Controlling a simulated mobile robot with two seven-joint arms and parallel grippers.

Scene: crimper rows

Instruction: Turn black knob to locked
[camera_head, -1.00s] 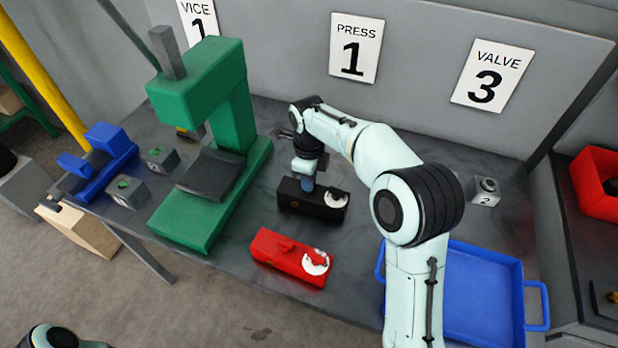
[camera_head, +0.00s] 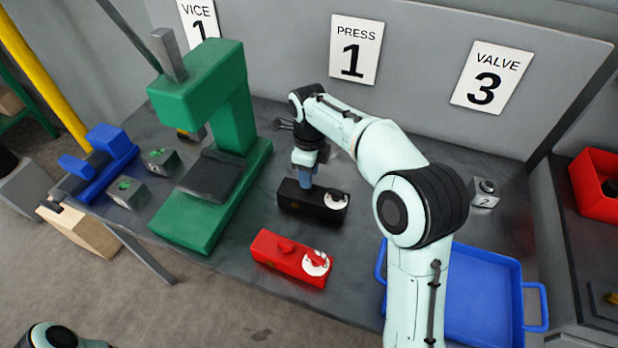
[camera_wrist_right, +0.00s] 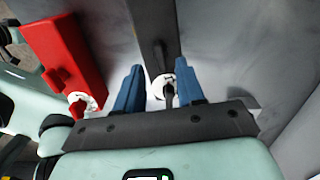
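The black box (camera_head: 300,197) lies on the grey bench, with a white dial (camera_head: 336,200) on its right end. In the right wrist view, the black box (camera_wrist_right: 150,22) runs up the picture. Its white dial (camera_wrist_right: 158,80) carries a black knob (camera_wrist_right: 169,95). My right gripper (camera_head: 306,180) is over the left part of the box in the head view. In the wrist view, its blue fingers (camera_wrist_right: 158,72) are apart, one on each side of the dial; I cannot tell whether they touch the knob. My left gripper is out of view.
A similar red box (camera_head: 280,252) with a white dial (camera_head: 316,263) lies in front of the black one. A green press (camera_head: 235,110) stands to the left. A blue tray (camera_head: 522,290) is at the right, partly behind my arm. A grey block marked 2 (camera_head: 484,196) sits behind the tray.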

